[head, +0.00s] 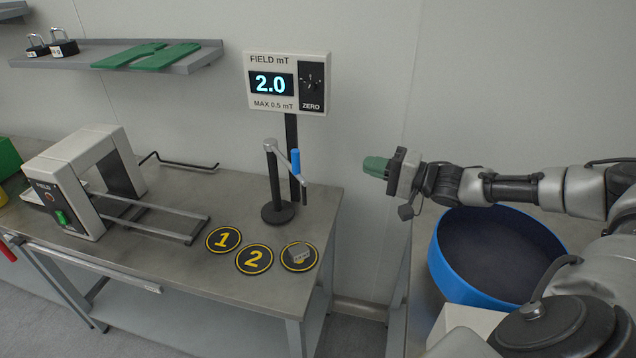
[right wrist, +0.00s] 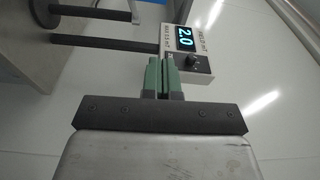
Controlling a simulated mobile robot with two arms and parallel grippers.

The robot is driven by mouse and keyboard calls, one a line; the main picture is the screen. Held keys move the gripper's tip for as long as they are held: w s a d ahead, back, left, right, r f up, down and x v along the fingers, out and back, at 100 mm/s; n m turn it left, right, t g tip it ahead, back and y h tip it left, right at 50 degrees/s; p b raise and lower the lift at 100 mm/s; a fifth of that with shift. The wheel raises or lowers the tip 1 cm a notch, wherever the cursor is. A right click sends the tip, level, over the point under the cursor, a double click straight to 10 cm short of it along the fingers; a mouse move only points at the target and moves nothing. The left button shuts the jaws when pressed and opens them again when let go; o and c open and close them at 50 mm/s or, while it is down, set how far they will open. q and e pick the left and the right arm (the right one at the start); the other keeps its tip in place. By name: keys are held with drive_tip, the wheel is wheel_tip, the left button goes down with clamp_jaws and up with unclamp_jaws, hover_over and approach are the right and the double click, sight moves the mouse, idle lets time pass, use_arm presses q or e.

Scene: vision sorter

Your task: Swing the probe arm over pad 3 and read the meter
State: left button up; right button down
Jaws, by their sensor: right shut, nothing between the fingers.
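The field meter (head: 287,84) stands on a black post and reads 2.0, above a MAX 0.5 mT label; it also shows in the right wrist view (right wrist: 187,48). The probe arm (head: 284,154), with a blue handle (head: 295,161), sits atop a black stand (head: 277,213). Its thin probe hangs at the arm's right end, behind the pads. The third pad (head: 312,264) bears a small grey metal block (head: 299,252) that hides its number. My right gripper (head: 376,166), with green fingers, is shut and empty, right of the blue handle and apart from it; its fingers also show in the right wrist view (right wrist: 165,76).
Pads 1 (head: 223,239) and 2 (head: 254,259) lie left of the third pad. A demagnetiser-like box (head: 85,180) with rails stands at left. A blue round bin (head: 444,265) is below my right arm. A shelf (head: 200,60) holds padlocks and green pieces. A gap separates the benches.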

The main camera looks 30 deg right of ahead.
use_arm(q)
drive_tip(key=w+r+p, duration=0.2)
drive_tip(key=w+r, duration=0.1)
drive_tip(key=w, duration=0.4)
use_arm(e)
approach(298, 159)
drive_tip(key=w+d, duration=0.3)
drive_tip(key=d, duration=0.1)
drive_tip(key=shift+m, duration=0.4)
drive_tip(key=w+a+p, duration=0.1)
drive_tip(key=a, duration=0.1)
drive_tip(key=w+a+p, duration=0.1)
drive_tip(key=a, duration=0.2)
drive_tip(key=w+a+p, duration=0.2)
drive_tip(key=a, duration=0.1)
drive_tip(key=shift+w+a+r, duration=0.1)
drive_tip(key=shift+r, duration=0.05)
use_arm(q)
drive_tip(key=s+r, duration=0.2)
drive_tip(key=s, duration=0.1)
drive_tip(key=shift+s+d+r, duration=0.1)
drive_tip(key=shift+r, duration=0.25)
drive_tip(key=shift+d+r, duration=0.1)
drive_tip(key=shift+r, duration=0.05)
